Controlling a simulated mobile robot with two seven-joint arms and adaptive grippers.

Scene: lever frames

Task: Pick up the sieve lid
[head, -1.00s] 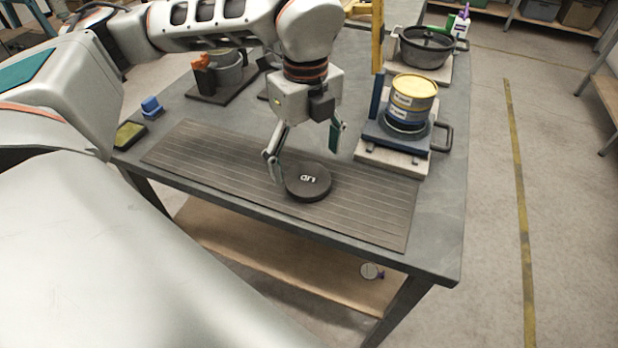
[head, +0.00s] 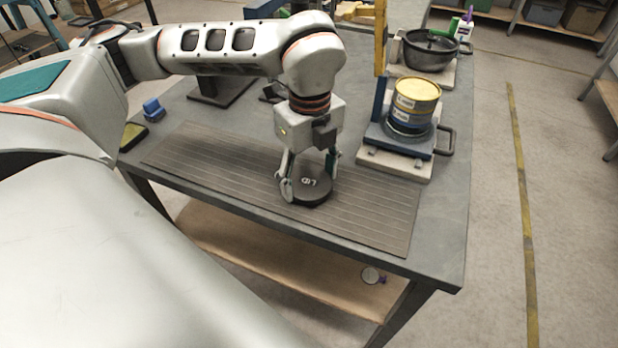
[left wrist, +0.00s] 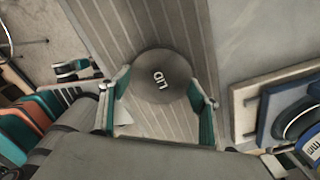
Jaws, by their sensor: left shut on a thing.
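The fingers (left wrist: 160,88) flank the lid in the left wrist view. My right gripper is not in view.
A yellow-topped sieve stack (head: 415,95) stands on a blue platform right of the mat, beside a tall yellow-and-blue post (head: 380,60). A dark bowl (head: 430,52) is behind it. A blue block (head: 153,108) sits at the table's left. The mat around the lid is bare.

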